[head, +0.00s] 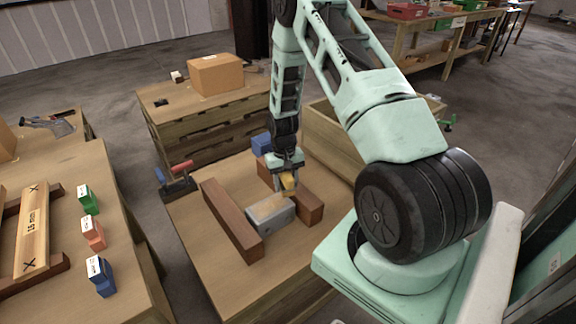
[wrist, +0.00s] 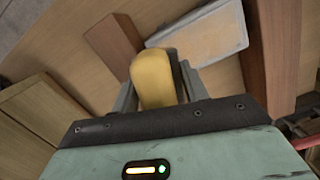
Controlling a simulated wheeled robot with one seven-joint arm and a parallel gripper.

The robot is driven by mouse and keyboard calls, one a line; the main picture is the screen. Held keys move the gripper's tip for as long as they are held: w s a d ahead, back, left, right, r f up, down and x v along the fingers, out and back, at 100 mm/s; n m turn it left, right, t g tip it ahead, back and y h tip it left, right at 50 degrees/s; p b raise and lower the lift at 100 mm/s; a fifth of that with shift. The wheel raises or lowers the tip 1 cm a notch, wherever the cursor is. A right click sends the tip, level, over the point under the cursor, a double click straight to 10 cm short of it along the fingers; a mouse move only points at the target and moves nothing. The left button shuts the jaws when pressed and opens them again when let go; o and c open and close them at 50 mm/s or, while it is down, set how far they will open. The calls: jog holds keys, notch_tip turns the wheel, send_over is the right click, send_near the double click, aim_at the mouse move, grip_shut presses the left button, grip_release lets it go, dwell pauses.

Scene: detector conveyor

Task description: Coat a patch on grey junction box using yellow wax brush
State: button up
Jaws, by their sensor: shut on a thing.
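The grey junction box (head: 279,217) lies on the wooden table between two brown wooden blocks. Its top carries a tan, wax-coloured patch, which also shows on the box in the wrist view (wrist: 236,30). My gripper (head: 287,175) is above the far right end of the box, pointing down. It is shut on the yellow wax brush (wrist: 153,78), whose rounded yellow body sits between the fingers. The yellow also shows just below the gripper in the head view (head: 288,184). Whether the brush touches the box cannot be told; its lower end is hidden in the wrist view.
A long brown block (head: 231,220) lies left of the box and a shorter one (head: 310,207) right of it. A blue block (head: 261,144) stands behind. A red-handled tool (head: 178,178) is at the table's left edge. The front of the table is clear.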

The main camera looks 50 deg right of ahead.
jog(key=shift+r+p, duration=1.45)
jog(key=shift+r, duration=0.95)
jog(key=shift+w+a, duration=0.1)
jog(key=shift+w, duration=0.05)
jog(key=shift+f, duration=0.1)
